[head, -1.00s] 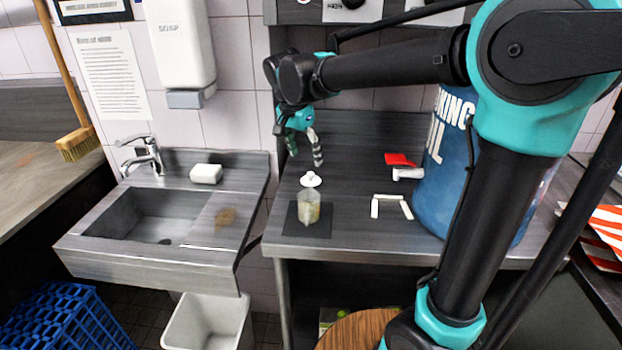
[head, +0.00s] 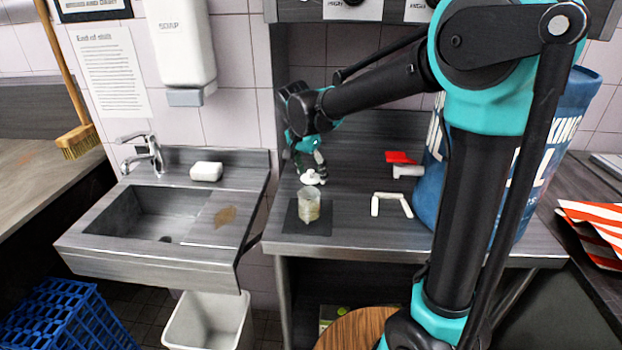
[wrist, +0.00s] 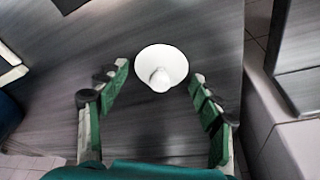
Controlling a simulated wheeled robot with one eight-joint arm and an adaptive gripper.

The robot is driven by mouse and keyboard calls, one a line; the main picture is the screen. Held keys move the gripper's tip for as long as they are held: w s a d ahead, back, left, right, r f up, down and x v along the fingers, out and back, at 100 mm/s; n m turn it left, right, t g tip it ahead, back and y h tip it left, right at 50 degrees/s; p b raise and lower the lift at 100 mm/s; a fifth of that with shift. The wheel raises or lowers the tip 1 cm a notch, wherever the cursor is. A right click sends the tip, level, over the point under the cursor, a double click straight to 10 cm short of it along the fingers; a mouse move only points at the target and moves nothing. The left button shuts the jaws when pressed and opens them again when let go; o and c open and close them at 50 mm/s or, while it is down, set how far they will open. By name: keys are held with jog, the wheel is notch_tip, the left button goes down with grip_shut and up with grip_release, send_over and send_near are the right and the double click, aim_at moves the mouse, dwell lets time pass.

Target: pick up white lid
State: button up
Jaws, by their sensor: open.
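The white lid (head: 310,178) is a round disc with a knob on top. It lies knob up on the grey counter, just behind the clear jar (head: 309,206) in the head view. In the wrist view the lid (wrist: 174,60) is ahead, between and slightly beyond the fingertips. My gripper (head: 311,166) is low over the counter at the lid. In the wrist view my gripper (wrist: 159,76) is open, with green-padded fingers on either side and nothing held. I cannot tell whether a finger touches the lid.
The jar stands on a dark mat (head: 293,222) near the counter's front edge. A white bracket-shaped piece (head: 391,197) and a red-and-white item (head: 401,158) lie to the right. A sink (head: 140,215) is left, across a gap.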

jog(key=c, duration=0.6)
jog(key=shift+c, duration=0.3)
